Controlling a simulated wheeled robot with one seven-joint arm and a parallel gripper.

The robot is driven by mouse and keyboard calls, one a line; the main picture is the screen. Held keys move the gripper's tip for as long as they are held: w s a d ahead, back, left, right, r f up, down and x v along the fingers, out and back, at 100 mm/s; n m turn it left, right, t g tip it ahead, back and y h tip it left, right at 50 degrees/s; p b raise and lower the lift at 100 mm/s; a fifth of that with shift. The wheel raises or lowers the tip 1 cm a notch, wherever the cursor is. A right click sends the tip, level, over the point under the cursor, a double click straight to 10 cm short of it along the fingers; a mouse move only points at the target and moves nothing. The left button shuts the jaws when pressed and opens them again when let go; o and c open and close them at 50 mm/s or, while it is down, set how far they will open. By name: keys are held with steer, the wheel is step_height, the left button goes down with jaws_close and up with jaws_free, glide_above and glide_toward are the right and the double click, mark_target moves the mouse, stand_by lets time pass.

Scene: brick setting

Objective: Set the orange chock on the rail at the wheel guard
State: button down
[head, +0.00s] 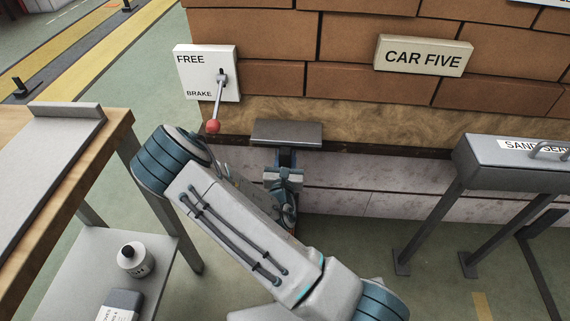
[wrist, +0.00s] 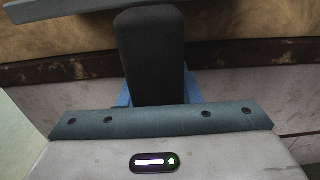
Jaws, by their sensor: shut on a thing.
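My gripper (head: 284,160) reaches to the wall just under the grey ledge plate (head: 286,133), which juts from the foot of the brick car side. In the wrist view a dark finger (wrist: 150,55) stands in the middle, with its tip near the underside of the ledge plate (wrist: 70,8). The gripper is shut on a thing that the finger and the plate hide. I see no clear orange chock in either view. I cannot make out the rail behind my arm. I cannot tell whether the grey plate is the wheel guard.
A brake panel (head: 190,88) with a red-knobbed lever (head: 213,125) hangs at left of the ledge. A grey sand stand (head: 500,178) is at right. Floor between is open.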

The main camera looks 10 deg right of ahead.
steer(key=shift+w+d+f, duration=0.15)
steer(key=shift+w+f, duration=0.2)
steer(key=shift+w, duration=0.05)
steer(key=shift+f, duration=0.2)
steer(key=c, duration=1)
jaws_free()
steer(key=shift+f, duration=0.15)
steer(key=shift+c, duration=0.2)
